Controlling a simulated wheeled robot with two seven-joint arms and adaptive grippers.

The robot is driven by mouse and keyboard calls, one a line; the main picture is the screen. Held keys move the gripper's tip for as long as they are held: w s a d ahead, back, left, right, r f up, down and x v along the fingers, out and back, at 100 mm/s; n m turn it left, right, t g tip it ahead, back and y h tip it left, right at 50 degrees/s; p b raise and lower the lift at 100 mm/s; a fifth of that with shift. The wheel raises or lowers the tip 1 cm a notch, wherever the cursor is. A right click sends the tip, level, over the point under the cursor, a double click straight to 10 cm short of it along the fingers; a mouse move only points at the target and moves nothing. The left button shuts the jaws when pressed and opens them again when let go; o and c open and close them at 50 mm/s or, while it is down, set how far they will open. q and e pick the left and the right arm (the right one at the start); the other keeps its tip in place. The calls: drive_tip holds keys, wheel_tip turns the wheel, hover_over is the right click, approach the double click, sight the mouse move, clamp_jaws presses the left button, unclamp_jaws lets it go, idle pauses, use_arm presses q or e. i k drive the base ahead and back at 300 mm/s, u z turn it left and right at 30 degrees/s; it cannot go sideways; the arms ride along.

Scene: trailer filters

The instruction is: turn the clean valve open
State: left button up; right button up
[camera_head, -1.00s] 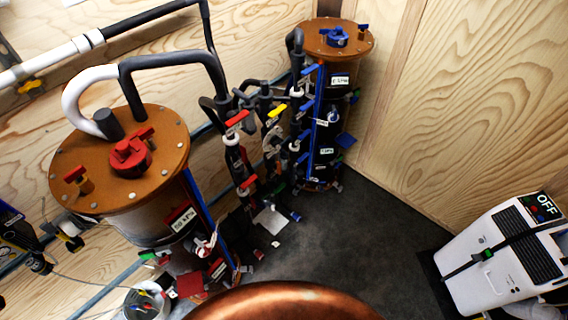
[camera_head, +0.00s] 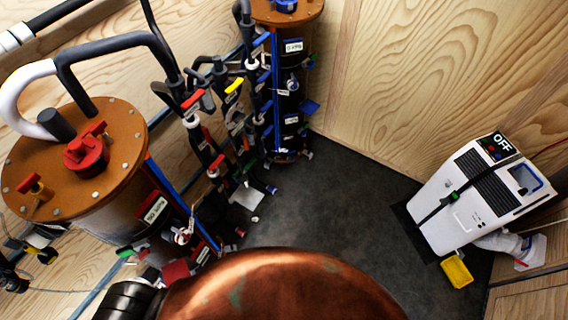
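Several valve handles sit on the pipework between two filter tanks. They include a red handle (camera_head: 193,99), a yellow handle (camera_head: 234,86) and a lower red handle (camera_head: 216,166). A blue handle (camera_head: 262,40) sits on the far tank's side. The small labels are too small to read, so I cannot tell which valve is the clean one. Neither of my grippers shows in the head view. A black ribbed cylinder (camera_head: 130,300) at the bottom left may be part of my arm.
The near tank (camera_head: 120,150) has an orange-brown lid at the left; the far tank (camera_head: 290,14) stands in the corner. A white unit marked OFF (camera_head: 470,200) and a yellow object (camera_head: 457,271) are at right. Dark floor (camera_head: 350,200) is clear between. A copper dome (camera_head: 285,285) fills the bottom.

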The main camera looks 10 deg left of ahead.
sight(250, 163)
drive_tip(key=z, duration=0.25)
drive_tip(key=i, duration=0.15)
drive_tip(key=u, duration=1.05)
